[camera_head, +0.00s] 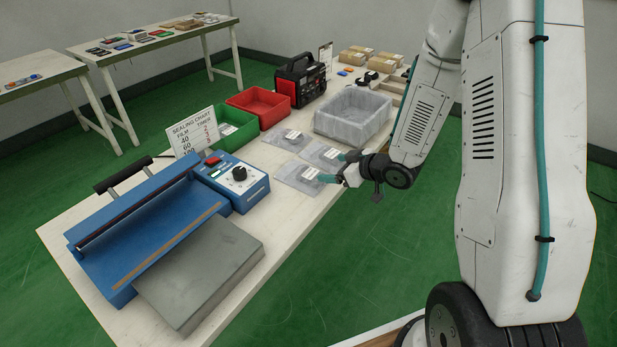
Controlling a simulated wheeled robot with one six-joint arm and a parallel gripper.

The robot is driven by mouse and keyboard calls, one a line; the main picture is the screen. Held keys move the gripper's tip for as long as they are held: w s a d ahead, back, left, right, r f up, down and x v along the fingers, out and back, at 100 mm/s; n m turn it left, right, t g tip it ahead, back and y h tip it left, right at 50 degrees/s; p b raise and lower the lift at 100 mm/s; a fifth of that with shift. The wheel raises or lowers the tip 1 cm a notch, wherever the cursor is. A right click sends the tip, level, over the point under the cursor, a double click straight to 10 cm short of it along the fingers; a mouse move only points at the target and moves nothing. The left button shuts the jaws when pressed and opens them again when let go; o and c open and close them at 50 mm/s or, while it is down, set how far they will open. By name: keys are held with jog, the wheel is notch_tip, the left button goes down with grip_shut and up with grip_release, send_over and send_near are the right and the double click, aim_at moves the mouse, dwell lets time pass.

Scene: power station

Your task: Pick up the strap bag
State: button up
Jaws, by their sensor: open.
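Several clear flat bags with white labels lie on the white table. One bag (289,140) lies farthest back, another bag (320,152) lies to its right, and a third bag (297,178) lies nearest. Their labels are too small to read, so I cannot tell which is the strap bag. My gripper (336,168) is open, with teal fingertips, at the table's right edge. Its fingertips are over or beside the right ends of the two nearer bags. I cannot tell whether they touch a bag. The fingers look empty.
A blue sealer (150,222) with a grey plate (200,270) and a sealing chart (193,131) fill the near left. A green bin (235,140), a red bin (262,108), a grey bin (352,112) and a black-red device (300,80) stand behind the bags.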

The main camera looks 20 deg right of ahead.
aim_at(312, 174)
jog(key=shift+s+a+f+y, duration=0.2)
jog(key=shift+a+f+y, duration=0.2)
jog(key=shift+f+y, duration=0.1)
jog(key=shift+s+a+f+y, duration=0.2)
jog(key=shift+a+f+y, duration=0.2)
jog(key=shift+f+y, duration=0.1)
jog(key=x, duration=0.7)
jog(key=shift+w+a+r, duration=0.1)
jog(key=shift+w+a, duration=0.15)
jog(key=c, duration=1.1)
